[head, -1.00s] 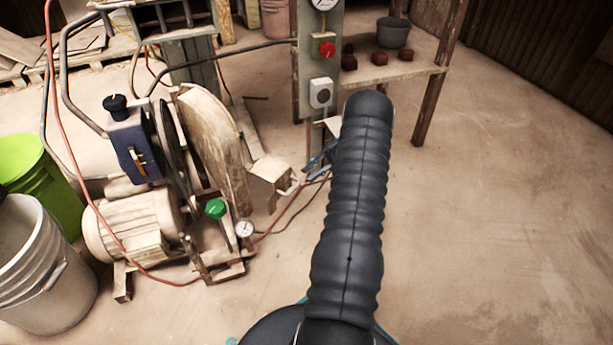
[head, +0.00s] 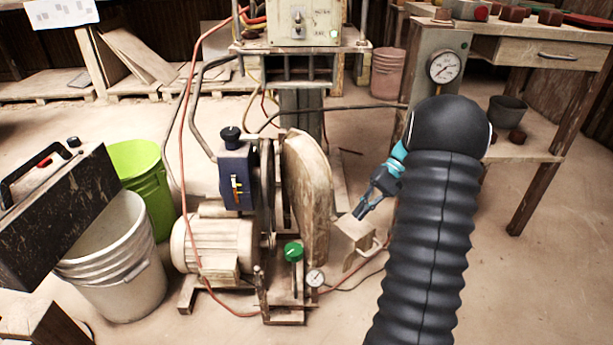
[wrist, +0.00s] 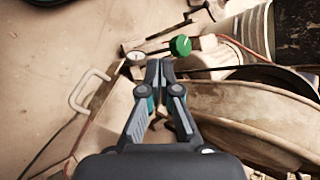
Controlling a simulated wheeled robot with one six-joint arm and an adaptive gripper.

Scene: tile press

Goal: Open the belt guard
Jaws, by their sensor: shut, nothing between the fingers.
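The belt guard (head: 308,195) is a dusty beige rounded cover, standing beside the belt and pulleys on the right of the motor. It also fills the lower right of the wrist view (wrist: 240,112). A beige plate (head: 356,232) with a bent handle juts out at its right; the pale handle (wrist: 86,90) shows at left in the wrist view. My gripper (head: 362,210) is shut and empty near that plate, right of the guard. In the wrist view my fingertips (wrist: 159,66) are together, between the handle and the guard. I cannot tell whether they touch anything.
A green knob (head: 293,252) and a small gauge (head: 315,278) stand in front of the guard. The motor (head: 212,243) and blue switch box (head: 236,177) are left of it. Buckets (head: 115,262) stand further left. A post with a gauge (head: 445,67) and a bench are behind right.

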